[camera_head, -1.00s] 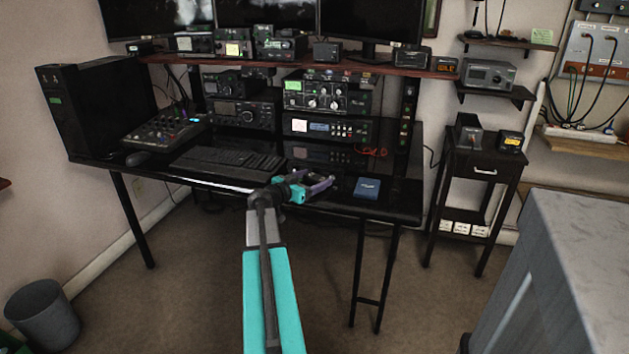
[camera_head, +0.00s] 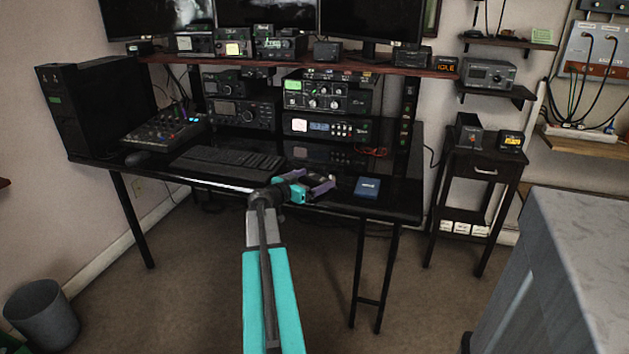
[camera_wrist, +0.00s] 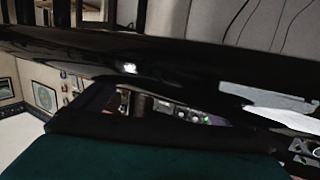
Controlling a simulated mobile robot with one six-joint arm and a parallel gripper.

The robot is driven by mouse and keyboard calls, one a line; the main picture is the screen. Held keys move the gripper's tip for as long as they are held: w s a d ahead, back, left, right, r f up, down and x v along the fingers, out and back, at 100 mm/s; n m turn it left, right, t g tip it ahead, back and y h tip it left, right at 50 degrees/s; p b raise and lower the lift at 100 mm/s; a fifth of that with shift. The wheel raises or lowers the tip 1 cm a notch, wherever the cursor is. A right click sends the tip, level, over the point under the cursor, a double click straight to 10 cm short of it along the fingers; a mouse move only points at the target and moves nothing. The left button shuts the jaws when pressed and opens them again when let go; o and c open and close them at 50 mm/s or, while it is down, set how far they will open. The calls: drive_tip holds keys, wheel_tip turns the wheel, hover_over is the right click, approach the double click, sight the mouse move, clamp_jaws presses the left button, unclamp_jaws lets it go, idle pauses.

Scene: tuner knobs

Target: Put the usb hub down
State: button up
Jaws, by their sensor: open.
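My gripper (camera_head: 321,182) is open low over the front edge of the black desk (camera_head: 225,180), with its purple fingers pointing right. A small dark shape shows around the jaws, but I cannot tell whether it is the usb hub or bare desk. A flat blue box (camera_head: 367,188) lies on the desk just right of the gripper and apart from it. I cannot pick out the usb hub for certain in either view. The wrist view is tilted and mostly filled by dark surfaces, with a dark green part across the bottom.
A keyboard (camera_head: 228,160) lies left of the gripper and a mouse (camera_head: 138,159) farther left. Radios (camera_head: 326,128) stand behind, with a reddish cable (camera_head: 371,152) near them. Bare desk shows around the blue box. A grey-topped cabinet (camera_head: 585,240) stands at the right front.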

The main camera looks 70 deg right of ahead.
drive_tip(key=shift+r+p, duration=0.2)
drive_tip(key=shift+p, duration=0.15)
drive_tip(key=v, duration=1.2)
idle(0.5)
